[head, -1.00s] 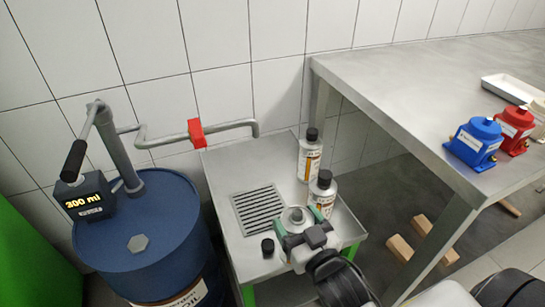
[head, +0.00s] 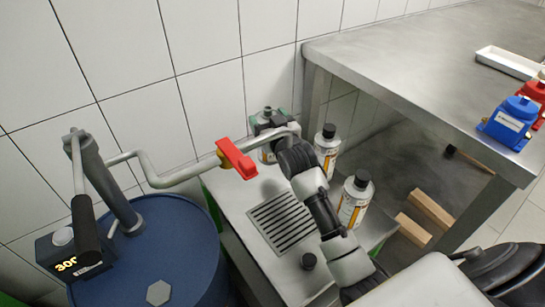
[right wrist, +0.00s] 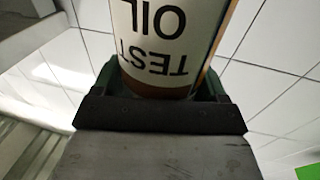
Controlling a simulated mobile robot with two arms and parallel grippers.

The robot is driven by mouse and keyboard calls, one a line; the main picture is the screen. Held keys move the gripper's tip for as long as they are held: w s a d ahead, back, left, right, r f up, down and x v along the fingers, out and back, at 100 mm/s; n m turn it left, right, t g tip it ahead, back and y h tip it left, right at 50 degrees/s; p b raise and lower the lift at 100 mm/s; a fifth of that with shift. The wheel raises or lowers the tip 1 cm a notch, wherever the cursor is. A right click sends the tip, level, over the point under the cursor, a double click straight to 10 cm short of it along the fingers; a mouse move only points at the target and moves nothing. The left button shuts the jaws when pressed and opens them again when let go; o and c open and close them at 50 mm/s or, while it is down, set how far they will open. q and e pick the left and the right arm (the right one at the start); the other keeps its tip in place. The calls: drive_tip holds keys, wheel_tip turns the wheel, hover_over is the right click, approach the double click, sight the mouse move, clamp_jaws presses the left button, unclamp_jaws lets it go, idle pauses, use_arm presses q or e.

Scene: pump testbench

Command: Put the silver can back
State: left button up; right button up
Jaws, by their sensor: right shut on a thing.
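The silver can (head: 267,154), uncapped, is at the back of the small steel table (head: 240,205), partly hidden by the pipe and my arm. My right gripper (head: 269,122) is shut on it near the top. In the right wrist view the can (right wrist: 165,45), labelled "TEST OIL", sits between the green fingers of my right gripper (right wrist: 163,88). I cannot tell whether its bottom touches the table. A black cap (head: 308,261) lies on the table beside the drain grate (head: 283,222). My left gripper is not in view.
Two black-capped cans (head: 325,152) (head: 352,208) stand to the right of my arm. The pipe with a red valve handle (head: 237,158) crosses in front of the held can. The blue drum (head: 185,240) is at left, the large bench (head: 400,62) at right.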

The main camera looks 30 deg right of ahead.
drive_tip(key=w+d+r, duration=0.2)
drive_tip(key=w+d, duration=0.3)
drive_tip(key=shift+r+m+h, duration=0.25)
drive_tip(key=shift+m+h, duration=0.15)
wheel_tip(320, 180, down, 4)
drive_tip(key=shift+f+b, duration=0.1)
drive_tip(key=shift+b, duration=0.6)
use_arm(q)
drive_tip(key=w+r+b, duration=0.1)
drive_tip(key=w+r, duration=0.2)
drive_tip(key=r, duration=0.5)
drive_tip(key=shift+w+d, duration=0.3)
use_arm(e)
drive_tip(key=shift+f, duration=2.65)
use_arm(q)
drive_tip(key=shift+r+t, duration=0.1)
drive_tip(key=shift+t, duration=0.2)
use_arm(e)
drive_tip(key=o, duration=1.6)
drive_tip(key=shift+f, duration=0.1)
drive_tip(key=shift+o, duration=0.2)
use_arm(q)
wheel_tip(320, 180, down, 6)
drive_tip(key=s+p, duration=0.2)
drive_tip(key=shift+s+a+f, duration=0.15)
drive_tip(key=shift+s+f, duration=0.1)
use_arm(e)
drive_tip(key=s+a, duration=0.1)
drive_tip(key=s, duration=1.1)
drive_tip(key=shift+a, duration=0.15)
